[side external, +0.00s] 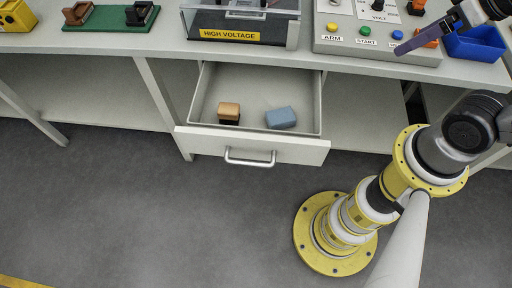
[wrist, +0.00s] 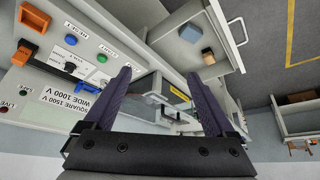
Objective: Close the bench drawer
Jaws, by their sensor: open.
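The bench drawer (side external: 213,103) is pulled out from under the bench top in the side view. Its white front (side external: 310,152) carries a metal bar handle (side external: 250,162). A tan block (side external: 229,111) and a blue block (side external: 281,118) lie inside it. In the wrist view the drawer's front (wrist: 227,32) and handle (wrist: 240,32) show at the upper right. My gripper (side external: 428,38) is above the right part of the bench, away from the drawer. In the wrist view my gripper (wrist: 164,85) has its two purple fingers apart with nothing held between them.
A control panel (side external: 330,43) with coloured buttons stands on the bench beside a clear-sided box labelled "HIGH VOLTAGE" (side external: 230,35). A blue bin (side external: 475,45) is at the right. A green board (side external: 110,20) is at the left. Floor before the drawer (side external: 150,220) is clear.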

